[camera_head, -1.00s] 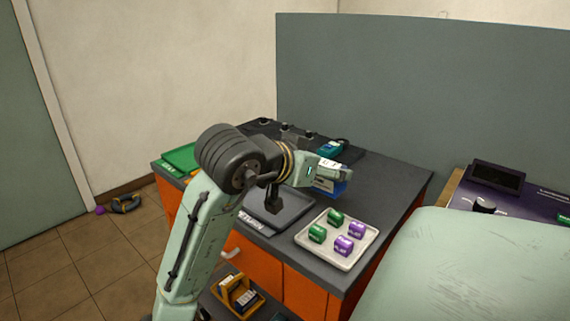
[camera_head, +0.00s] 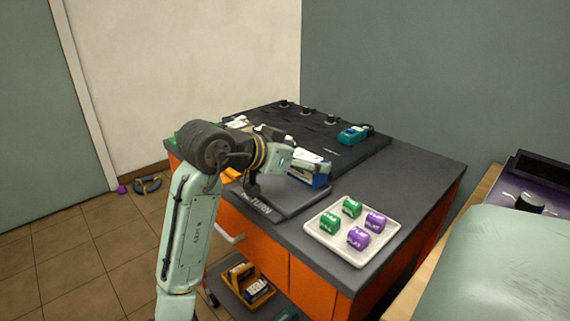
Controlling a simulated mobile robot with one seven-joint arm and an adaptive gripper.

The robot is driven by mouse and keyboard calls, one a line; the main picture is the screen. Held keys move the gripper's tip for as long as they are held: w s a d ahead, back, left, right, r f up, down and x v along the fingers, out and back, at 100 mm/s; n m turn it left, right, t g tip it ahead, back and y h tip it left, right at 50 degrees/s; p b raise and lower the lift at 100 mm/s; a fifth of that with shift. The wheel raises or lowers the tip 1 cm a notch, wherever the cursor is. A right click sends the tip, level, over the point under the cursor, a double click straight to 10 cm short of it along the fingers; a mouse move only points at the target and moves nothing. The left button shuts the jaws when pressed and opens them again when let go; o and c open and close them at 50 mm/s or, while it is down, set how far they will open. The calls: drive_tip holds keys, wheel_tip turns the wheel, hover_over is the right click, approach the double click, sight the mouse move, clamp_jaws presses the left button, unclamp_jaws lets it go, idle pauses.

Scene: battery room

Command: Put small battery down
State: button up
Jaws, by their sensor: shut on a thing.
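My gripper (camera_head: 297,163) is shut on a small battery (camera_head: 310,179), a box with a blue side and a pale top. The battery shows at the gripper's right end, over the far right part of a dark grey mat (camera_head: 285,203) with pale lettering that looks like "RETURN". I cannot tell whether the battery touches the mat. The fingertips are hard to make out, and part of the mat is hidden behind my wrist.
A white tray (camera_head: 312,227) with several green and purple cells stands on the worktop (camera_head: 420,165) to the right. A teal device (camera_head: 352,134) and small black knobs are behind. An orange-yellow caddy (camera_head: 258,293) sits on a low shelf. The worktop's right part is clear.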

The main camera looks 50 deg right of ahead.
drive_tip(key=w, duration=0.3)
drive_tip(key=shift+w+a+p, duration=0.25)
drive_tip(key=shift+w+p, duration=0.05)
drive_tip(key=shift+w, duration=0.1)
drive_tip(key=f, duration=0.3)
drive_tip(key=shift+w+f+p, duration=0.1)
drive_tip(key=shift+w+p, duration=0.25)
drive_tip(key=shift+f, duration=0.3)
drive_tip(key=shift+f, duration=0.1)
drive_tip(key=o, duration=1.7)
drive_tip(key=shift+f, duration=0.1)
